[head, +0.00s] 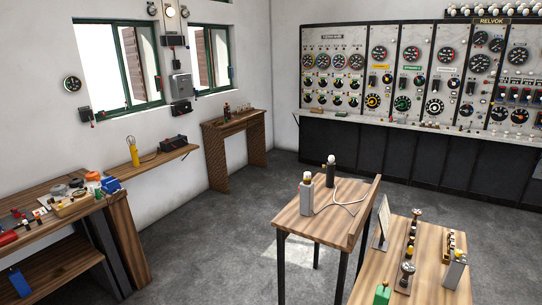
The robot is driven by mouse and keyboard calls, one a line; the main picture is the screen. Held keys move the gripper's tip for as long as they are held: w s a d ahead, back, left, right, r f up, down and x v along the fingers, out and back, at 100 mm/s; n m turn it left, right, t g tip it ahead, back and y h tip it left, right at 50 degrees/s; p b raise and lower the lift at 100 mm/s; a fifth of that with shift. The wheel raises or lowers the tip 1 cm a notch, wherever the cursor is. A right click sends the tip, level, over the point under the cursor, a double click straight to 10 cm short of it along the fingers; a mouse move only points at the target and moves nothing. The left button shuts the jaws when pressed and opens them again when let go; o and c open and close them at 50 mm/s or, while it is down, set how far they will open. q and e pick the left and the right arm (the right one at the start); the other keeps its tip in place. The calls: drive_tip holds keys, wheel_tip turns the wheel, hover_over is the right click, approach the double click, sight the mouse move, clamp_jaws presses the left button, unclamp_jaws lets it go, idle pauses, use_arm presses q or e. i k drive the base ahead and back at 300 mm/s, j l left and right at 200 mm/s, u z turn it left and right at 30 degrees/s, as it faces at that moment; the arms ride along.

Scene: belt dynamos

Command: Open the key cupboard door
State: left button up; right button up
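A small grey box (181,86) is mounted on the white wall between the two green-framed windows. It may be the key cupboard, but it is too small and far away to tell. Its front looks closed, and I cannot make out a handle. Neither of my grippers is in the head view.
A workbench with tools (70,228) stands at the left, and a wall shelf (150,161) is beyond it. A wooden side table (236,125) is below the far window. Two wooden tables (300,221) are at front right. Instrument panels (410,75) line the back wall. Grey floor (200,240) is clear between.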

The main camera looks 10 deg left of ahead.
sight(184, 83)
drive_tip(key=i+j+u, duration=0.35)
drive_tip(key=i+j, duration=0.45)
drive_tip(key=i+j+u, duration=0.35)
drive_tip(key=i+j, duration=0.45)
drive_tip(key=i, duration=0.15)
drive_tip(key=i+l+z, duration=0.15)
drive_tip(key=i, duration=0.45)
drive_tip(key=i+z, duration=0.2)
drive_tip(key=i, duration=0.4)
drive_tip(key=i+j+z, duration=0.15)
drive_tip(key=i, duration=0.5)
drive_tip(key=i+j+z, duration=0.2)
drive_tip(key=i, duration=0.4)
drive_tip(key=i+l+u, duration=0.2)
drive_tip(key=i, duration=0.35)
drive_tip(key=i+l+u, duration=0.2)
drive_tip(key=i, duration=0.35)
drive_tip(key=i+l+u, duration=0.2)
drive_tip(key=i, duration=0.3)
drive_tip(key=u, duration=0.75)
drive_tip(key=i, duration=0.05)
